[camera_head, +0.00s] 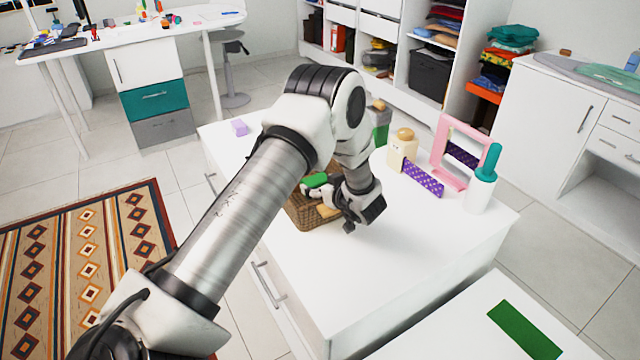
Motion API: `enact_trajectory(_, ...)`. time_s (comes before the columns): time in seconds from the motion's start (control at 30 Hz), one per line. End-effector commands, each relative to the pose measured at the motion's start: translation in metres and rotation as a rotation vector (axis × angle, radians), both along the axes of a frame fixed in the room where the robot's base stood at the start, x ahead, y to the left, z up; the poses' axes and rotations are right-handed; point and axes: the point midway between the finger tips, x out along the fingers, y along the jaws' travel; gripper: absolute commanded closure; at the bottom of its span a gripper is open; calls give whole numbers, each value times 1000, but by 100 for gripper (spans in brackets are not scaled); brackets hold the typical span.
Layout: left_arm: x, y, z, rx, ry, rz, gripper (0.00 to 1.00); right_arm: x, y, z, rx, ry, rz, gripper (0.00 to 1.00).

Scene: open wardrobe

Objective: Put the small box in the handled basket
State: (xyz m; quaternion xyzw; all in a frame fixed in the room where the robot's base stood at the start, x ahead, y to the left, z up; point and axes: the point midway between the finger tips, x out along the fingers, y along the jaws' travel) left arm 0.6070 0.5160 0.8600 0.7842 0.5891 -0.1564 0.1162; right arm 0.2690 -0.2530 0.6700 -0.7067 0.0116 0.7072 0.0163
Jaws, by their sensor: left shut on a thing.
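The handled basket (318,217) is brown and woven and sits on the white dresser top, partly hidden behind my left arm and gripper. My left gripper (330,193) is over the basket, its fingers pointing left in the picture. It is shut on a small green thing (314,180), perhaps the small box, above or inside the basket; I cannot tell if it touches the basket. A small purple block (240,127) lies at the back left of the same top. My right gripper is not in view.
On the dresser top (400,255) stand a cream bottle (402,152), a purple dotted box (423,179), a pink frame (447,165) and a white bottle with teal cap (481,190). A green container (381,127) stands behind my wrist. The front right of the top is clear.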

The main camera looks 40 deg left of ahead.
Motion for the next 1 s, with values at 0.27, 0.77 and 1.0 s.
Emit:
enact_trajectory(0.27, 0, 0, 0, 0, 0, 0, 0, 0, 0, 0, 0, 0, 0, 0)
enact_trajectory(0.77, -6, -27, 23, 2, -1, -5, 0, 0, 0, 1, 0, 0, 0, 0)
enact_trajectory(1.0, -23, -84, 48, 5, -1, -4, 0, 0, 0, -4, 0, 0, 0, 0)
